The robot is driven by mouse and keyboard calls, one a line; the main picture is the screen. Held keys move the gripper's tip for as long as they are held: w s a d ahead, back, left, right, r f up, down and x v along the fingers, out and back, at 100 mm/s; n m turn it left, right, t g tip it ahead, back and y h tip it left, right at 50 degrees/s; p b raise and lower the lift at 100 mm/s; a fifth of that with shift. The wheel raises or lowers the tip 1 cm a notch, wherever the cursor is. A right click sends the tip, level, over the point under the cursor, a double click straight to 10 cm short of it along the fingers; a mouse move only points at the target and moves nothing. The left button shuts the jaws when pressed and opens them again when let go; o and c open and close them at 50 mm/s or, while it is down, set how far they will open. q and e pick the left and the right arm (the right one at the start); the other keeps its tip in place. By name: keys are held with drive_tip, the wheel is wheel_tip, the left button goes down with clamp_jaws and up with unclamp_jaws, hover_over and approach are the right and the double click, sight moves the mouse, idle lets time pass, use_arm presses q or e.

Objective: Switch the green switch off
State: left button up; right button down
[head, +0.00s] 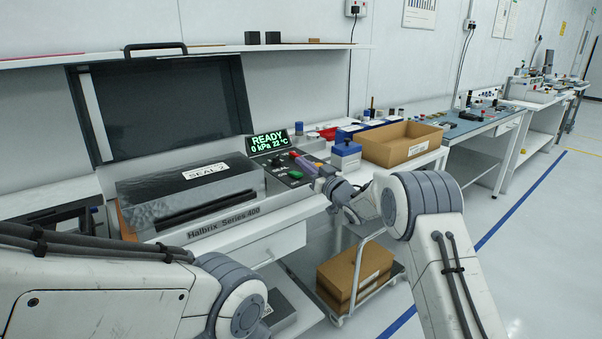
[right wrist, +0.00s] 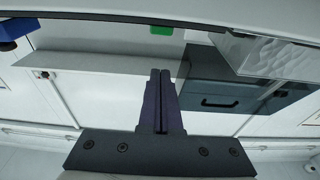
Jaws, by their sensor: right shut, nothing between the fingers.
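The green switch (head: 295,174) sits on the dark control panel of the Halbrix machine, close to the panel's front edge. It also shows as a green block at the top of the right wrist view (right wrist: 161,30). Its on or off position is too small to tell. My right gripper (head: 308,166) has its purple fingers shut and empty, just right of the green switch in the head view. In the right wrist view the fingertips (right wrist: 160,72) point toward the green switch, with a visible gap in the picture. My left gripper is out of view.
A lit display (head: 267,142) reads READY, 0 kPa, 22 °C. A red control (head: 293,154) is on the panel behind the green switch. A blue-and-white box (head: 346,153) and a cardboard tray (head: 425,149) stand to the right.

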sight(301, 181)
drive_tip(key=shift+x, duration=0.85)
wheel_tip(301, 181, down, 3)
drive_tip(key=shift+s+d+f, duration=0.1)
drive_tip(key=shift+s+f, duration=0.1)
drive_tip(key=shift+f, duration=0.3)
